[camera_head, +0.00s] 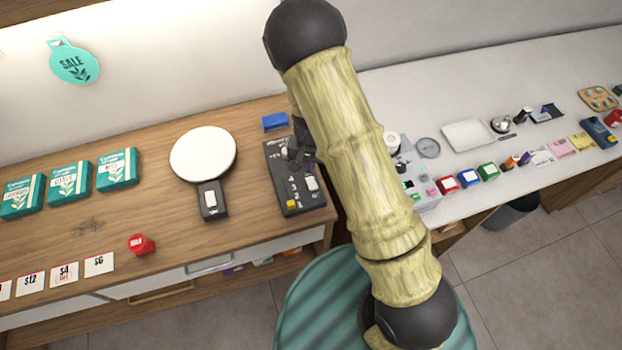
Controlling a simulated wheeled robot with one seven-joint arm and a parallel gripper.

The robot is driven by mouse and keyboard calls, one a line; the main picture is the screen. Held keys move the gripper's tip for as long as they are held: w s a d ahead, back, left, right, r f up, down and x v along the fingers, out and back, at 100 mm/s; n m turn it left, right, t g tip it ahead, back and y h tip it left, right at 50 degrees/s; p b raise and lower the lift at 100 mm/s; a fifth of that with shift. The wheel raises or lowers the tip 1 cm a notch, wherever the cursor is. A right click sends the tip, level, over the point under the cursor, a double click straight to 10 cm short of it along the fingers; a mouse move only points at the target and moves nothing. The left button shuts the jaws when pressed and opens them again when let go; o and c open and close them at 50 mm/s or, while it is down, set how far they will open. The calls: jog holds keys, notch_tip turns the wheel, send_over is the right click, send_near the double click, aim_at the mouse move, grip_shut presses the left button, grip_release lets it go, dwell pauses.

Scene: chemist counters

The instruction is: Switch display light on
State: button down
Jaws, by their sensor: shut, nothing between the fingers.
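A round white disc (203,154) on a dark base with a white switch (210,199) stands left of the panel; I cannot tell whether either is the display light's control.
Teal boxes (69,184), price cards (99,264) and a red item (141,244) lie on the wooden counter (120,215). A blue block (275,121) sits behind the panel. The white counter (465,205) at right holds many small items. My arm crosses the middle.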

aim_at(311, 179)
jog(key=shift+r+p, duration=1)
jog(key=shift+r, duration=0.45)
jog(key=s+d+r+n+t+b, duration=0.1)
jog(key=s+d+r, duration=0.5)
jog(key=r, duration=0.3)
jog(key=s+d+r+n+t+b, duration=0.1)
jog(key=s+d+r, duration=0.5)
jog(key=r, duration=0.3)
jog(key=shift+s+d+n+t, duration=0.3)
jog(key=shift+d+n, duration=0.1)
jog(key=shift+d, duration=0.4)
dwell(0.4)
